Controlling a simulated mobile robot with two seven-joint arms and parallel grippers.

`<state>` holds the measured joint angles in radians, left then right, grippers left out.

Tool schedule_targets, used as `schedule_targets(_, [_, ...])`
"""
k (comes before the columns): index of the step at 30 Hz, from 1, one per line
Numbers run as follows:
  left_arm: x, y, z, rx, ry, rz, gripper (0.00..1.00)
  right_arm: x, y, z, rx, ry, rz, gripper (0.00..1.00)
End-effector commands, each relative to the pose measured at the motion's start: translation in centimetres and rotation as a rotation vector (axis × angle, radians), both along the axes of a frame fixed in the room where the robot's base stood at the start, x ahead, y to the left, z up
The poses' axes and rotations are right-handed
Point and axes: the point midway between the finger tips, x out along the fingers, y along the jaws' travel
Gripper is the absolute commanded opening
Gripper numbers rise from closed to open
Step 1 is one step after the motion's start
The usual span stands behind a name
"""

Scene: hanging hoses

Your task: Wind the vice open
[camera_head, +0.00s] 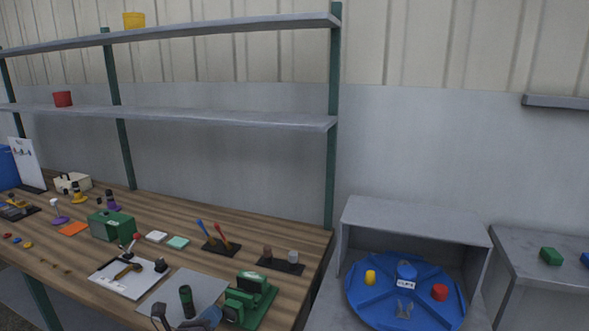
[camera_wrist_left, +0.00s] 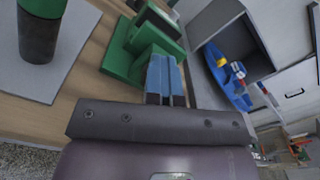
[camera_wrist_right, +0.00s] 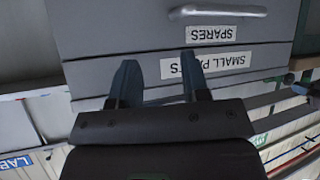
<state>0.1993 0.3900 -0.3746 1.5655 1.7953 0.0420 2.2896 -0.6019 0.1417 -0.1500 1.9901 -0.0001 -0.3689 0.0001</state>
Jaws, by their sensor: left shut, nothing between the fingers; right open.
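The green vice (camera_head: 249,298) sits at the front right of the wooden bench. It also shows in the left wrist view (camera_wrist_left: 125,50), just beyond my fingers. My left gripper (camera_wrist_left: 165,60) is shut, its blue fingertips side by side with nothing between them, close to the vice's front. I cannot tell whether they touch it. In the head view my left gripper (camera_head: 211,316) is at the bottom edge, left of the vice. The vice's handle is not clear in any view. My right gripper (camera_wrist_right: 158,66) is open and empty in front of a grey drawer front.
A dark green cylinder (camera_head: 187,300) stands left of the vice on a grey sheet (camera_head: 208,283). A stand with two small pieces (camera_head: 280,263) lies behind the vice. A blue turntable (camera_head: 385,312) is to the right. The drawer handle (camera_wrist_right: 218,11) is near my right gripper.

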Motion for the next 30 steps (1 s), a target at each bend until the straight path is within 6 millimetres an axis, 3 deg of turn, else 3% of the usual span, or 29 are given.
schedule_targets(1, [0.8,0.9,0.4,0.01,-0.011,0.025,0.0,0.0,0.0,-0.1,0.0,0.001,0.0,0.43])
schedule_targets(20, [0.9,1.5,1.1,0.01,-0.01,0.026,0.0,0.2,0.0,0.8,-0.001,-0.008,0.001,0.43])
schedule_targets(30, [-2.0,2.2,1.0,0.006,-0.008,0.019,0.0,0.8,0.0,1.5,-0.002,-0.021,0.005,0.43])
